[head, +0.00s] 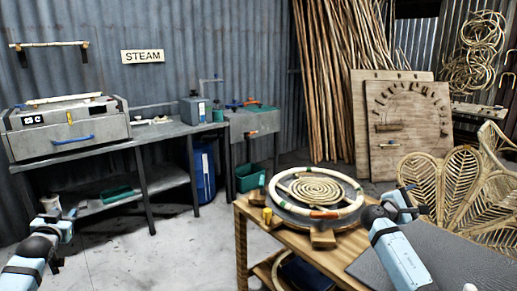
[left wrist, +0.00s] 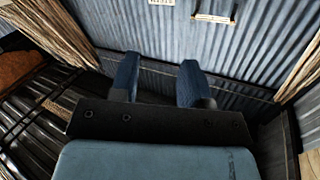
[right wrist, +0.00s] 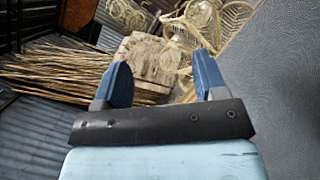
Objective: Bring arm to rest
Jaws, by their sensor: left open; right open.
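My left gripper (head: 60,222) is at the lower left of the head view, over the floor and in front of the metal bench. In the left wrist view the left gripper (left wrist: 162,85) has its two blue fingers apart, with nothing between them. My right gripper (head: 408,200) is at the right of the head view, beside the wooden table's right side. In the right wrist view the right gripper (right wrist: 160,82) has its fingers apart and empty. Both grippers look clear of other things.
A wooden table (head: 262,238) holds a round form with a rattan ring (head: 283,210) and a coil (head: 318,190). A dark grey surface (head: 450,262) lies by my right arm. A steamer box (head: 60,142) stands on the metal bench. Woven chair backs (head: 460,190) stand at right.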

